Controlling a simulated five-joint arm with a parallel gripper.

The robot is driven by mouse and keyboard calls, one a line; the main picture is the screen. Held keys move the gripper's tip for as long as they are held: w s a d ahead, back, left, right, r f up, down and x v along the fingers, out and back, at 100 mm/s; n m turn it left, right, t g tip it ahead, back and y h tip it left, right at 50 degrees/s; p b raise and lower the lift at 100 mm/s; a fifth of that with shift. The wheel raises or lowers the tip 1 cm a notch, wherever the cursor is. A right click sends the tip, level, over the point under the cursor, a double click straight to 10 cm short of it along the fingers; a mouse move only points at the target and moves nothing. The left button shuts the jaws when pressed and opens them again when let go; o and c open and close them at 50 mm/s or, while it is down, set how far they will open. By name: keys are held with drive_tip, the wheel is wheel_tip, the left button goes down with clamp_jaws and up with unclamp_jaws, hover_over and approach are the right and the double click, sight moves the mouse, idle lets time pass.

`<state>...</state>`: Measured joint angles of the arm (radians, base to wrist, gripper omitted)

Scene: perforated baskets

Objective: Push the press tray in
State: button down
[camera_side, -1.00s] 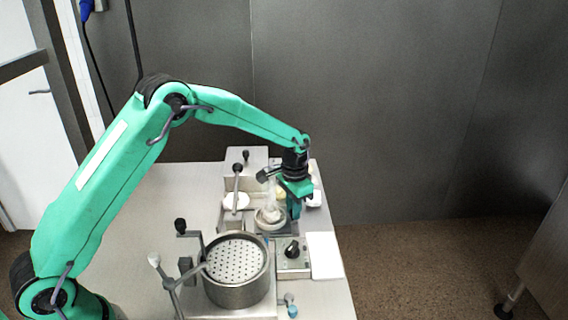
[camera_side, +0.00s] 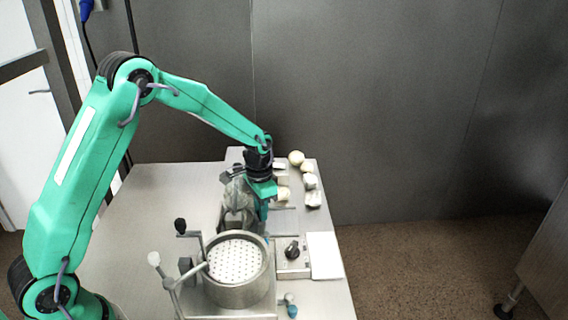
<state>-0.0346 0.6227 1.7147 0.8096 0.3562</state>
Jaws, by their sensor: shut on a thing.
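My gripper (camera_side: 262,212) points down at the small press at the back of the steel table. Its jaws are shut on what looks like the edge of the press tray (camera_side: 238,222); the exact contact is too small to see. The tray is grey, carries a pale grey cloth-like bundle (camera_side: 237,192), and sits low at the press, left of my fingers. My gripper and wrist hide part of the press and the tray's right side.
A round steel pot with a perforated white plate (camera_side: 236,262) stands in front, with a lever handle (camera_side: 154,259) beside it. A control box with a black knob (camera_side: 292,250) is to its right. Several pale lumps (camera_side: 308,181) lie at the back right. The table's left is clear.

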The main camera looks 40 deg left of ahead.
drive_tip(key=c, duration=1.3)
unclamp_jaws()
drive_tip(key=shift+s+a, duration=0.1)
drive_tip(key=shift+a, duration=0.15)
drive_tip(key=shift+c, duration=0.2)
drive_tip(key=shift+r, duration=0.1)
drive_tip(key=shift+r, duration=3.85)
drive_tip(key=shift+r, duration=0.15)
